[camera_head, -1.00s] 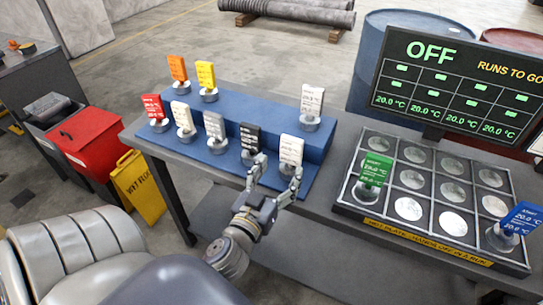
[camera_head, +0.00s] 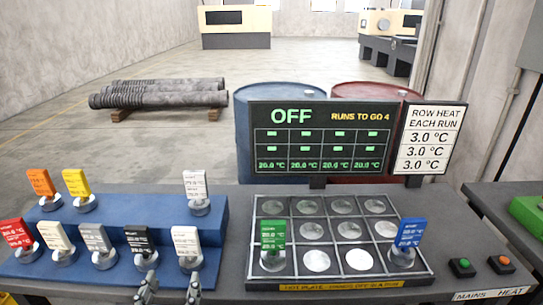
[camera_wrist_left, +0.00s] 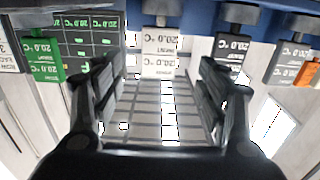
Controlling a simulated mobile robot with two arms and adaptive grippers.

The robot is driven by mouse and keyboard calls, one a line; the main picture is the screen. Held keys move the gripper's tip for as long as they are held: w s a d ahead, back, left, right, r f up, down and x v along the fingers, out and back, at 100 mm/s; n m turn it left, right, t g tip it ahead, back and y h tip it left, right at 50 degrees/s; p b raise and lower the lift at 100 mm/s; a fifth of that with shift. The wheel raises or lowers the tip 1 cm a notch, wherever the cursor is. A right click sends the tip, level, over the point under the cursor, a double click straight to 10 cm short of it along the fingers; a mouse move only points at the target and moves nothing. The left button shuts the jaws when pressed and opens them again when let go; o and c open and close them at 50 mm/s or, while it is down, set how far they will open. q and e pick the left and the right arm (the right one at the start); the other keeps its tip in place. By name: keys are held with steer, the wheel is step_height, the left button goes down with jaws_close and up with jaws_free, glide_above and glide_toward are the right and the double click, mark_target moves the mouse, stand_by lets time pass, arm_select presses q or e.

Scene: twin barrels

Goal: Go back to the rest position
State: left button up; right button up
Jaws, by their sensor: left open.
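My left gripper (camera_head: 170,289) shows at the bottom edge of the head view, open and empty, with only its fingertips in the picture. It is in front of the blue stepped rack (camera_head: 140,212), close to the black tagged piece (camera_head: 138,239) and the white tagged piece (camera_head: 187,243). In the left wrist view the two open fingers (camera_wrist_left: 160,85) frame the white tag (camera_wrist_left: 162,44), with nothing between them. My right gripper is not in view.
Red, cream, grey, orange and yellow tagged pieces also stand on the rack. The hot plate (camera_head: 338,284) carries a green tagged piece (camera_head: 273,236) and a blue tagged piece (camera_head: 410,233). Behind it stand the OFF display (camera_head: 318,138) and two barrels. Green and orange buttons are at right.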

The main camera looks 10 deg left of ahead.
arm_select(q)
steer(key=s+f+g, duration=0.3)
steer(key=f+g, duration=0.4)
steer(key=f, duration=0.3)
steer(key=s+d+f+m+g+h, duration=0.5)
steer(key=s+d+f+g, duration=0.2)
steer(key=s+d, duration=0.3)
step_height(320, 180, down, 27)
steer(key=s+g, duration=0.1)
steer(key=s, duration=0.2)
steer(key=s+a+f+g, duration=0.1)
steer(key=s+a+f, duration=0.3)
steer(key=s+f, duration=1.1)
steer(key=shift+s+f+y, duration=0.3)
steer(key=shift+s+f, duration=0.1)
steer(key=shift+s, duration=0.3)
